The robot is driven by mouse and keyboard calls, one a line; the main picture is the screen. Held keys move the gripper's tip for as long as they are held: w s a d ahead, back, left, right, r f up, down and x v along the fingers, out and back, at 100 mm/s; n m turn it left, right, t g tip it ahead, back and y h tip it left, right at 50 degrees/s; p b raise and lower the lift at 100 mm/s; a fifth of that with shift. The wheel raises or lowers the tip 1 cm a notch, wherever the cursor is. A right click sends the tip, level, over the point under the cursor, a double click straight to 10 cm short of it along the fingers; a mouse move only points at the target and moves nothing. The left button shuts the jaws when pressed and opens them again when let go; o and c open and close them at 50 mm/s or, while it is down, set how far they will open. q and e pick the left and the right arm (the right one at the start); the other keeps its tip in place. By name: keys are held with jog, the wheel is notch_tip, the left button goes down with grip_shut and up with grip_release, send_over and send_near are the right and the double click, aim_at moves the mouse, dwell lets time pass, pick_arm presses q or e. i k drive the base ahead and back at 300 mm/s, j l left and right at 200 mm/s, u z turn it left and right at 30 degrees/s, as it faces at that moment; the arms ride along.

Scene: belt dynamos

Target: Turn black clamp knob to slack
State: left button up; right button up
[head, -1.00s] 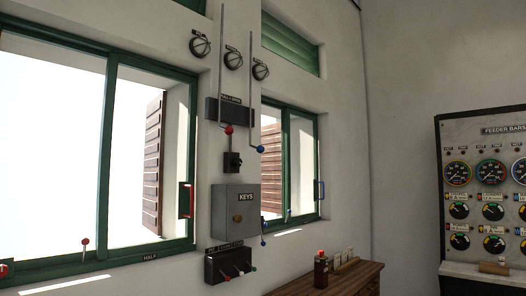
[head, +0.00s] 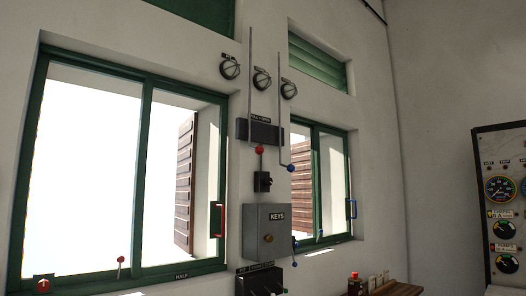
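I cannot make out a black clamp knob marked slack in the head view. Neither of my grippers is in view.
A grey KEYS box (head: 265,232) hangs between two green-framed windows. Two rods with a red ball (head: 259,150) and a blue ball (head: 291,168) hang above it. A gauge panel (head: 503,205) stands at the right.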

aim_at(268, 182)
jog(key=i+j, duration=0.1)
jog(key=i, duration=0.3)
jog(key=i+j+z, duration=0.1)
jog(key=i, duration=0.35)
jog(key=i+j, duration=0.2)
jog(key=i, duration=0.2)
